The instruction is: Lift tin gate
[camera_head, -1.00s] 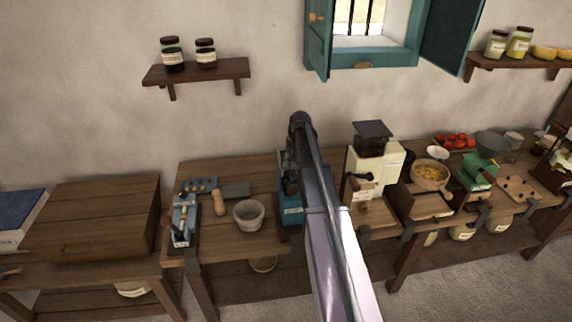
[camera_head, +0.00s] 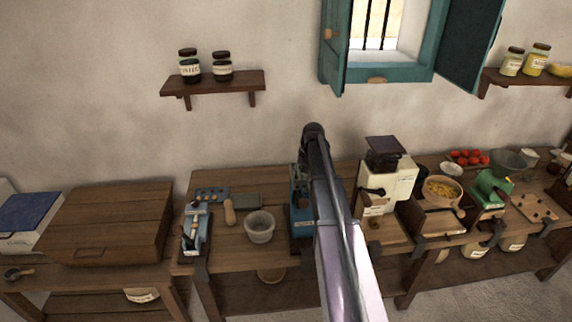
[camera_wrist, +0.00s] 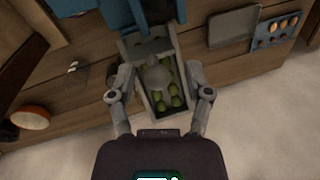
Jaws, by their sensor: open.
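The blue device (camera_head: 302,222) stands on the wooden bench, partly hidden behind my arm in the head view. In the wrist view its blue body (camera_wrist: 115,12) is at the top, with a narrow grey tin trough (camera_wrist: 146,98) extending below it. Green olives (camera_wrist: 176,100) lie in the trough. A grey plate (camera_wrist: 150,47) crosses its upper end, and a grey rounded knob (camera_wrist: 160,74) sits over the olives. I cannot tell for certain which part is the gate. My gripper (camera_wrist: 158,78) is open, with one finger on each side of the trough; contact is unclear.
In the head view a stone bowl (camera_head: 260,227), a wooden-handled tool (camera_head: 229,212) and a small blue device (camera_head: 195,232) stand left of the blue device. A white grinder (camera_head: 388,187) stands close on its right. The wall rises behind.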

